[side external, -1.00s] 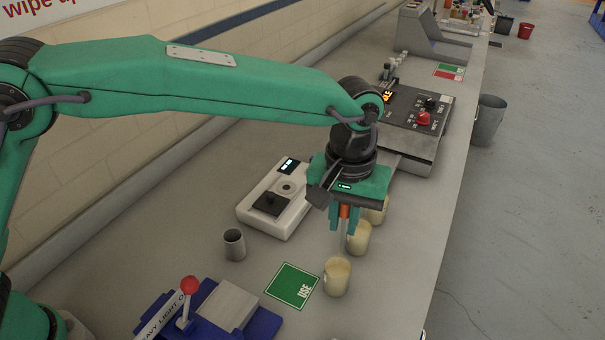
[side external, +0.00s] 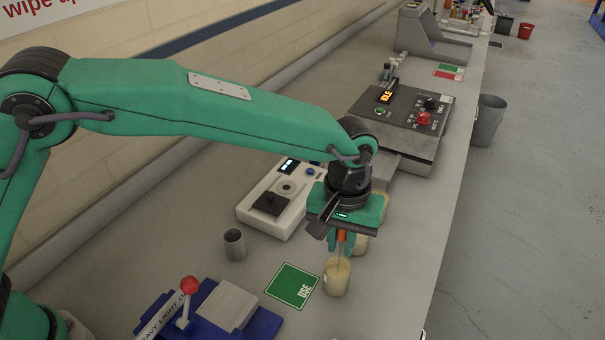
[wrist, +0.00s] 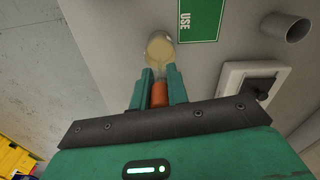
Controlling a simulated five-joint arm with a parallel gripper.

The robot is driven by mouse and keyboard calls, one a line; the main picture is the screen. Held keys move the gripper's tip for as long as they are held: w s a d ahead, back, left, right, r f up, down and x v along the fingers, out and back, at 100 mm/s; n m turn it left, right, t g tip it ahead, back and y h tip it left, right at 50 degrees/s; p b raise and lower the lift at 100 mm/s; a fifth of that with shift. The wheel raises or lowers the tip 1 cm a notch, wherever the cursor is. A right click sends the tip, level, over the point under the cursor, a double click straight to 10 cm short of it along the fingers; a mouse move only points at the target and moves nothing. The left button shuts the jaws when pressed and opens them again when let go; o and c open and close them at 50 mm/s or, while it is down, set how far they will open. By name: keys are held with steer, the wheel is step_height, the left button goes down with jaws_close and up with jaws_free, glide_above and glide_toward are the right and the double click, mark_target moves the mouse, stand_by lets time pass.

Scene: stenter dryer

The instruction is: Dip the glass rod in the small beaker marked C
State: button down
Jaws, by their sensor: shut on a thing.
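My gripper (side external: 341,246) is shut on the orange handle of the glass rod (side external: 341,236) and points down over the nearest small beaker (side external: 337,280). The beaker holds a pale yellow liquid. The rod's thin clear end reaches down to the beaker's mouth; I cannot tell whether it is in the liquid. In the wrist view the orange handle (wrist: 159,94) sits between the fingers, with the beaker (wrist: 160,48) just beyond them. A second beaker (side external: 362,244) shows partly behind my gripper; the third is largely hidden. No letter is readable on any beaker.
A green USE card (side external: 292,286) lies left of the nearest beaker. A grey cup (side external: 234,244), a white instrument (side external: 262,220) and a blue device with a red-knobbed lever (side external: 240,318) stand to the left. A control box (side external: 400,115) is behind. The bench edge is at right.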

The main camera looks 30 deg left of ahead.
steer(key=shift+f, duration=1.95)
steer(key=shift+r, duration=0.1)
steer(key=shift+r, duration=3.95)
steer(key=shift+r, duration=0.1)
steer(key=shift+r, duration=1.4)
